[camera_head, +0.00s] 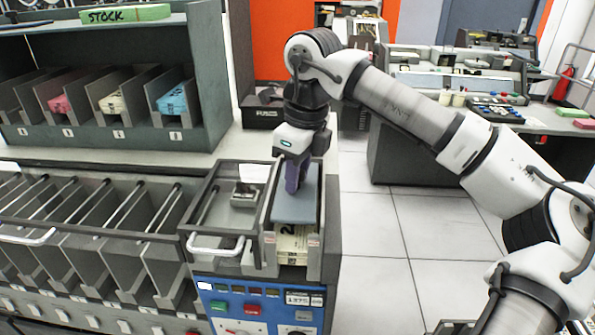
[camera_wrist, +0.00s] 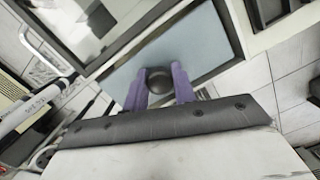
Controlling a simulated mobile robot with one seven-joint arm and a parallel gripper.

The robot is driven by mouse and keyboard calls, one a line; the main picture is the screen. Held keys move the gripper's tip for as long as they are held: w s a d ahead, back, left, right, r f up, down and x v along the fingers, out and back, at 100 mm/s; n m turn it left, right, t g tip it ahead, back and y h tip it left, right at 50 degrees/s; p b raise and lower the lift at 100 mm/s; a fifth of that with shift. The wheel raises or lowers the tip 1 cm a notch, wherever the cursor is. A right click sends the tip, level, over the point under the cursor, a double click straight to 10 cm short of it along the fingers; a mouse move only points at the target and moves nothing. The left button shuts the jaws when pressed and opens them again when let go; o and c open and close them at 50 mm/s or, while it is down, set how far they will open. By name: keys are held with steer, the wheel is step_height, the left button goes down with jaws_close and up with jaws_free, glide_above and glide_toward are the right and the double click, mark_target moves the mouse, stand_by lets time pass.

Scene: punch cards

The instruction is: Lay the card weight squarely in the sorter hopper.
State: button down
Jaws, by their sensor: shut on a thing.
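The card weight (camera_head: 294,210) is a flat blue-grey plate with a dark round knob, seen in the wrist view (camera_wrist: 207,42). My gripper (camera_head: 292,188) points down with its purple fingers shut on the knob; it also shows in the wrist view (camera_wrist: 158,76). The plate is between the walls of the sorter hopper (camera_head: 331,222), over a stack of cream punch cards (camera_head: 291,243). Its long sides run roughly along the hopper walls. I cannot tell whether it rests on the cards or is slightly above them. My fingers hide part of the plate.
A lidded frame with a handle (camera_head: 215,246) and a small metal block (camera_head: 244,195) adjoin the hopper on the left. Sorter pockets (camera_head: 100,225) extend further left. Below is a blue control panel (camera_head: 260,305). A card rack (camera_head: 120,135) stands behind left; open floor lies right.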

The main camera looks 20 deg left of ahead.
mark_target(297, 193)
steer(key=shift+f+b, duration=1.6)
steer(key=shift+f, duration=0.7)
steer(key=c, duration=1.1)
jaws_free()
steer(key=shift+o, duration=0.2)
step_height(297, 193, up, 14)
steer(key=d, duration=0.1)
steer(key=shift+d, duration=0.35)
steer(key=shift+s+f, duration=0.1)
steer(key=shift+f, duration=0.05)
